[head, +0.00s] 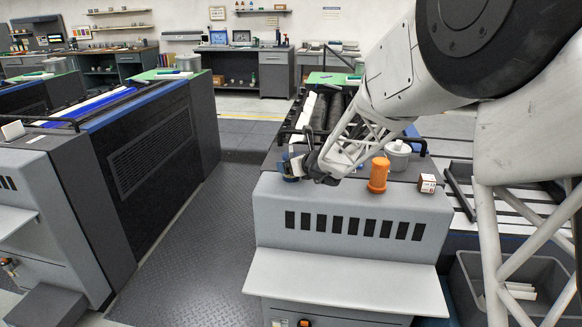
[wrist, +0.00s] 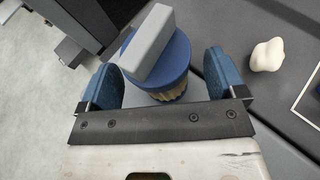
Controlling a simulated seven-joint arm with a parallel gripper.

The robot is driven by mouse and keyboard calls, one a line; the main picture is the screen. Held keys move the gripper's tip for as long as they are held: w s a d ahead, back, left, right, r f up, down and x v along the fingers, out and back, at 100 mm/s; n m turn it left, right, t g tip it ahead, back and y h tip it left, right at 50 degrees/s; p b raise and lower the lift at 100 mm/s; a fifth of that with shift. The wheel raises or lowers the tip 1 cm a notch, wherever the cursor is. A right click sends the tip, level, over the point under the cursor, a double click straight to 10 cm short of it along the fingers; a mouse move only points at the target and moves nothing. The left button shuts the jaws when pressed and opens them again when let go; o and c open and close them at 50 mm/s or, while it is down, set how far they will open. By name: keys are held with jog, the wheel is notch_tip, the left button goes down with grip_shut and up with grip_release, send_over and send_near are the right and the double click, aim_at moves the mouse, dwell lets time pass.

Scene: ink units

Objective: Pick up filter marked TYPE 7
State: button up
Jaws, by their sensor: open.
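A round blue-capped filter (wrist: 168,72) with a raised grey bar across its top and a pale yellow pleated side shows in the wrist view. No TYPE 7 marking can be read on it. My gripper (wrist: 162,66) is open, with one blue finger pad on each side of the filter. Whether the pads touch it I cannot tell. In the head view my gripper (head: 308,168) is low over the left end of the grey machine top. A blue piece (head: 290,179) shows beside it there, partly hidden by the gripper.
A whitish lump (wrist: 267,55) lies right of the filter. A grey bin (head: 515,262) is at lower right.

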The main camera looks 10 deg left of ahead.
aim_at(291, 153)
jog(key=shift+w+a+f, duration=0.25)
jog(key=shift+w+a, duration=0.25)
dwell(0.3)
jog(key=c, duration=1.1)
jog(key=shift+o, duration=0.2)
jog(key=shift+r, duration=0.15)
jog(key=shift+r, duration=1.55)
jog(key=s+d, duration=0.3)
jog(key=s, duration=0.4)
jog(key=s+d+r, duration=0.1)
jog(key=s+d, duration=0.2)
jog(key=s, duration=0.5)
jog(key=shift+r, duration=0.3)
